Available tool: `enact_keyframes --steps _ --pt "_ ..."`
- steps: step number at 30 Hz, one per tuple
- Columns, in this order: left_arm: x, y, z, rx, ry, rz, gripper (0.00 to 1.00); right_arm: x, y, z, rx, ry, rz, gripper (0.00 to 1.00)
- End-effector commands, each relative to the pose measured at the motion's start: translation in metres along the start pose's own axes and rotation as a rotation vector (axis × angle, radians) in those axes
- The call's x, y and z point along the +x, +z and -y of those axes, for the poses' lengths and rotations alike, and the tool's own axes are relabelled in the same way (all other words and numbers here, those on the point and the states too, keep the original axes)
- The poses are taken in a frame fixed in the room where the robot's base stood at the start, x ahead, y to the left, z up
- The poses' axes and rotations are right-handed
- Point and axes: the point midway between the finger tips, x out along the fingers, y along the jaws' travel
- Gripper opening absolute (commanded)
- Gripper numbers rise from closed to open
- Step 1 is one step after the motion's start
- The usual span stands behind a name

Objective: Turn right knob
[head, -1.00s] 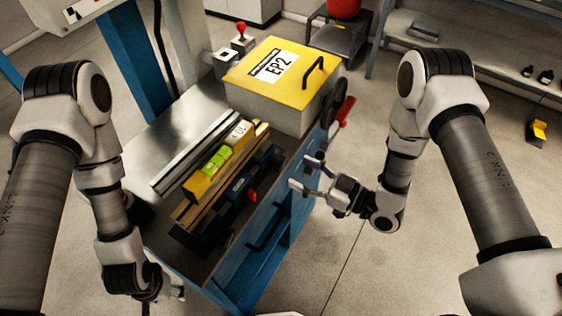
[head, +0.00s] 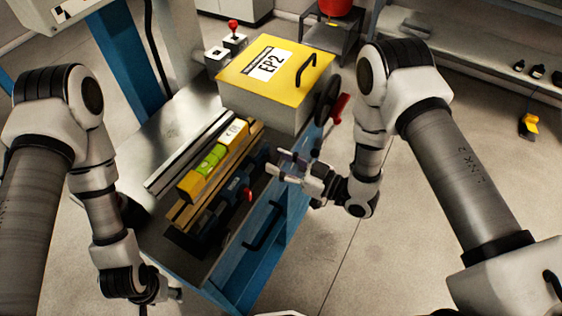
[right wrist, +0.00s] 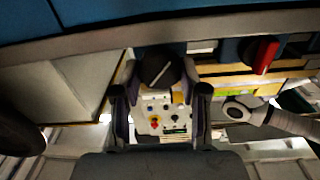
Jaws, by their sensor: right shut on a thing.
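A black round knob (right wrist: 158,68) shows in the right wrist view, between the fingers of my right gripper (right wrist: 160,80). The gripper is shut on it. In the head view my right gripper (head: 281,164) is at the front side of the blue bench, and it hides the knob. A red knob (head: 248,194) sits on the same front side, to the left of the gripper; it also shows in the right wrist view (right wrist: 265,55). My left gripper (head: 168,294) hangs low at the bench's left front corner, away from the knobs; its fingers are hardly visible.
A yellow-topped box marked EP2 (head: 252,90) stands on the bench (head: 160,140), with a black wheel and red handle (head: 340,108) beside it. A yellow level (head: 212,160) lies on the rails. A black drawer handle (head: 262,228) is below.

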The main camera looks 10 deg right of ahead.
Motion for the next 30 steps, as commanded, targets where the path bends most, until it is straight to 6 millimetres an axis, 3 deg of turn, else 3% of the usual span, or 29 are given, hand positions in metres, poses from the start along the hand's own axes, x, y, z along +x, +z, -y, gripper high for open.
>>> enact_keyframes --steps 9,19,20,21,30 --pt "0.0065 0.0000 0.0001 0.000 0.000 0.000 0.60 0.0003 0.0011 -0.0016 0.385 -0.001 0.001 0.08" --pt "0.0063 0.0000 0.0001 0.000 0.000 0.000 0.60 0.0004 0.0008 -0.0016 0.417 -0.002 0.001 0.08" --pt "0.0063 0.0000 0.0001 0.000 0.000 0.000 0.60 0.0004 0.0008 -0.0016 0.417 -0.002 0.001 0.54" --pt "0.0063 0.0000 0.0001 0.000 0.000 0.000 0.60 0.0003 0.0008 -0.0016 0.416 -0.001 0.001 0.67" --pt "0.0063 0.0000 0.0001 0.000 0.000 0.000 0.60 0.0001 0.0008 -0.0017 0.416 -0.001 0.001 0.67"
